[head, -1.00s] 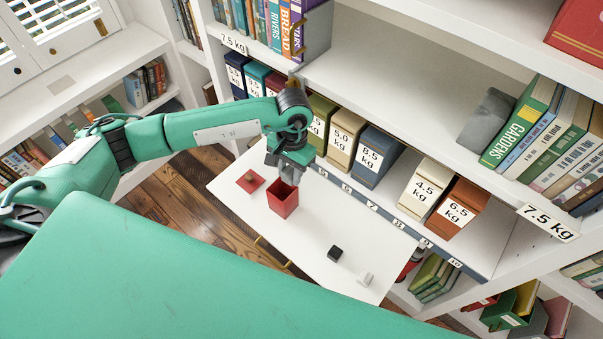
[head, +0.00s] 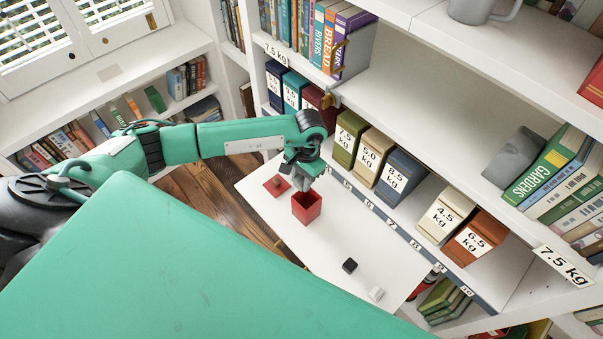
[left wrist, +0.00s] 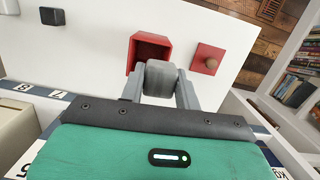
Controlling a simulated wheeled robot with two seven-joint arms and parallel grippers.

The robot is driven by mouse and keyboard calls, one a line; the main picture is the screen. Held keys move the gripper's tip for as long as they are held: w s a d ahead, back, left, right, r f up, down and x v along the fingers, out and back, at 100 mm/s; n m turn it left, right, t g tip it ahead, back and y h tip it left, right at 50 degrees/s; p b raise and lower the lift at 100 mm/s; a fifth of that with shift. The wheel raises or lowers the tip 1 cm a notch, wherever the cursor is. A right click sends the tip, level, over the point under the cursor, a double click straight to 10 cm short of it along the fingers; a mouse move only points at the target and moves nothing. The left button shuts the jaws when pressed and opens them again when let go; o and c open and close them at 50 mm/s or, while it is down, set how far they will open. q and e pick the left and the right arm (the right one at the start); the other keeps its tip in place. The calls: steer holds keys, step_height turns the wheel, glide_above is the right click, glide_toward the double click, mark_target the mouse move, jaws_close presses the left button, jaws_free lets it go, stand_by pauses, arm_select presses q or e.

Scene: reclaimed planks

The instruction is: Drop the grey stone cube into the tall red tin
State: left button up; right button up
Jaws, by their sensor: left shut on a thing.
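The tall red tin (head: 306,210) stands open on the white board. It also shows in the left wrist view (left wrist: 148,49), with its dark red inside visible. My left gripper (head: 302,182) is just above the tin's mouth in the head view. In the left wrist view my left gripper (left wrist: 160,88) is shut on the grey stone cube (left wrist: 161,74), which overlaps the near part of the tin. The cube is hard to make out between the fingers in the head view. My right gripper is not in view.
A red lid (head: 277,186) with a brown knob lies beside the tin. A black cube (head: 349,265) and a whitish cube (head: 376,294) sit farther along the board (head: 325,245). Labelled boxes (head: 402,177) line the shelf behind. The board between tin and black cube is clear.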

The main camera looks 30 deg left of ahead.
arm_select(q)
steer(key=shift+f, duration=0.7)
steer(key=o, duration=1.1)
step_height(320, 180, up, 14)
steer(key=w+b, duration=0.2)
steer(key=b, duration=0.2)
steer(key=shift+d, duration=0.3)
steer(key=shift+f, duration=0.15)
